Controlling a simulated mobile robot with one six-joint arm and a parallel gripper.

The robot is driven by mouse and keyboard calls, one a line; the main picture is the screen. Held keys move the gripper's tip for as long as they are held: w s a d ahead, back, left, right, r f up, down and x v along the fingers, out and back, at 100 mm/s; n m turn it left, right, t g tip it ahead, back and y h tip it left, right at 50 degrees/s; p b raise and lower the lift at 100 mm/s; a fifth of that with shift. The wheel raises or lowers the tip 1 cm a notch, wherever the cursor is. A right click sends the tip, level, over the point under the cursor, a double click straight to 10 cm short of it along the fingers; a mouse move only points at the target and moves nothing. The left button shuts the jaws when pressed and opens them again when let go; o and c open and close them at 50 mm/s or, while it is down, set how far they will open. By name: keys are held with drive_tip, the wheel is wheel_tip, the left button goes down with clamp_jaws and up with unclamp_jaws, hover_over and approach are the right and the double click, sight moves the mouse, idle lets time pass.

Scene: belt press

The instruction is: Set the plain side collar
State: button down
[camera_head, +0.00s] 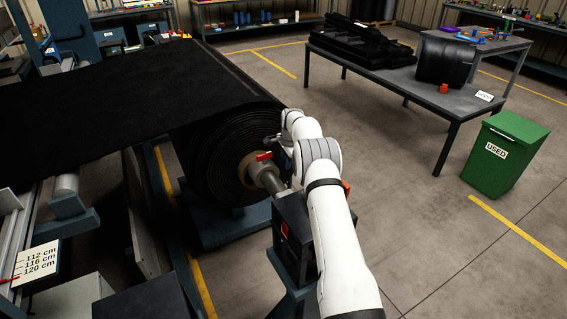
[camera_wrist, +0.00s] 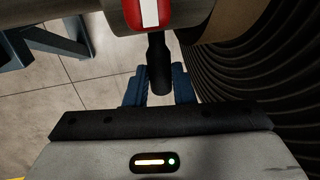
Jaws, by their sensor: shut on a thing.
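The side collar (camera_wrist: 190,12) is a grey ring on the shaft at the roll's end, with a red part (camera_wrist: 150,13) bearing a white stripe. A short black handle (camera_wrist: 158,65) sticks out from it, between the blue fingers of my gripper (camera_wrist: 158,88). My gripper is shut on this handle. In the head view the collar's red part (camera_head: 264,156) shows by the shaft (camera_head: 268,178), at the face of the black belt roll (camera_head: 228,150). My arm hides part of the shaft end there, and the fingers are hard to make out.
The roll's ridged side (camera_wrist: 285,70) is close on the right in the wrist view. A dark stand (camera_head: 290,220) is under the shaft end. A table (camera_head: 460,105) with black belt pieces and a green USED bin (camera_head: 505,160) stand at the right. Floor between is clear.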

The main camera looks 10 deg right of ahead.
drive_tip(key=c, duration=1.2)
unclamp_jaws()
drive_tip(key=shift+w, duration=0.1)
drive_tip(key=shift+c, duration=0.2)
wheel_tip(320, 180, up, 8)
drive_tip(key=s+b, duration=0.1)
drive_tip(key=shift+s+d+f, duration=0.15)
drive_tip(key=shift+s+d, duration=0.05)
drive_tip(key=shift+s, duration=0.05)
drive_tip(key=s+a+r+n, duration=0.3)
drive_tip(key=s+r+n, duration=0.1)
drive_tip(key=s+r, duration=0.55)
drive_tip(key=s+a+r+n, duration=0.2)
drive_tip(key=s+r+n, duration=0.1)
drive_tip(key=s+r, duration=0.7)
drive_tip(key=s+a+f+n, duration=0.1)
drive_tip(key=s+n, duration=0.3)
drive_tip(key=s, duration=1.2)
drive_tip(key=s+a+f+n, duration=0.2)
drive_tip(key=s+n, duration=0.2)
drive_tip(key=s, duration=1.2)
drive_tip(key=shift+s+a+f+t+h, duration=0.2)
drive_tip(key=shift+s+f+t+h, duration=0.1)
drive_tip(key=shift+t, duration=0.1)
